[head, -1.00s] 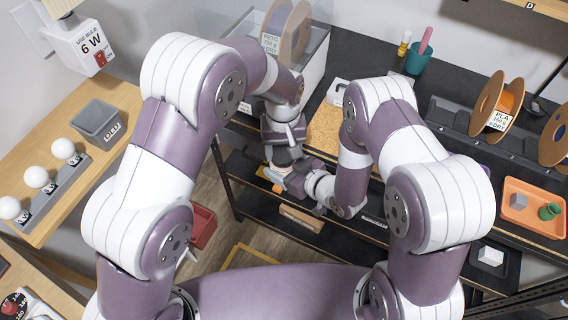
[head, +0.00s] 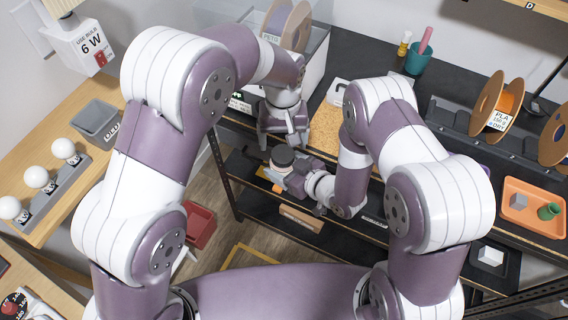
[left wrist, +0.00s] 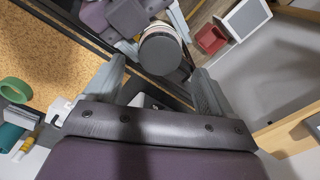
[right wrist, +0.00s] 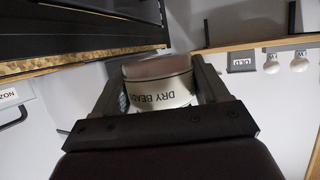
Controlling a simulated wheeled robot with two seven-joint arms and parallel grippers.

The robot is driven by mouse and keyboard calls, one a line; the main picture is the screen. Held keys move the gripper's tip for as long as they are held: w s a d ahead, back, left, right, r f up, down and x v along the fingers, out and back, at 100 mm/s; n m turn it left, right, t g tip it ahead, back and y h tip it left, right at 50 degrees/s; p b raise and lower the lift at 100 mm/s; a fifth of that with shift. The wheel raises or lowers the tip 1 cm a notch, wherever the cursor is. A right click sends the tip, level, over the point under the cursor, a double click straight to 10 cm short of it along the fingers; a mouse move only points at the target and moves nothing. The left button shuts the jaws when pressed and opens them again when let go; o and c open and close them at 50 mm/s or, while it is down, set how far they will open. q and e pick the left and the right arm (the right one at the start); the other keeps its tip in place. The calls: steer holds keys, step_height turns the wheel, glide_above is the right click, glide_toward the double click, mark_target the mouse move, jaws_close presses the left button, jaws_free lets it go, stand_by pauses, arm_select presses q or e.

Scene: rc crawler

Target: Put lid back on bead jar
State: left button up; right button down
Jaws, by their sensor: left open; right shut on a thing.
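The bead jar (head: 282,166) is upright, with a pale label band that reads DRY BEADS in the right wrist view (right wrist: 160,95). My right gripper (head: 284,173) is shut around its body and holds it above the lower shelf. A dark, flat, round lid (left wrist: 160,57) covers the jar's top and looks level; the lid edge is too small to judge its fit. My left gripper (head: 284,142) is open and empty, above and apart from the lid. Its two fingers show either side of the jar in the left wrist view.
The black bench (head: 365,70) with a cork mat (head: 325,128) lies behind the grippers. Black shelves are below it. A clear-walled box with a spool (head: 290,27) stands close behind my left arm. A red bin (head: 199,226) is low at the left.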

mark_target(283, 153)
arm_select(q)
steer(key=shift+r, duration=0.2)
steer(key=shift+c, duration=0.3)
step_height(283, 153, up, 3)
steer(key=n, duration=0.2)
steer(key=shift+w+f+n, duration=0.1)
steer(key=shift+n, duration=0.2)
steer(key=shift+r+n, duration=0.4)
step_height(283, 153, down, 8)
steer(key=shift+f, duration=0.1)
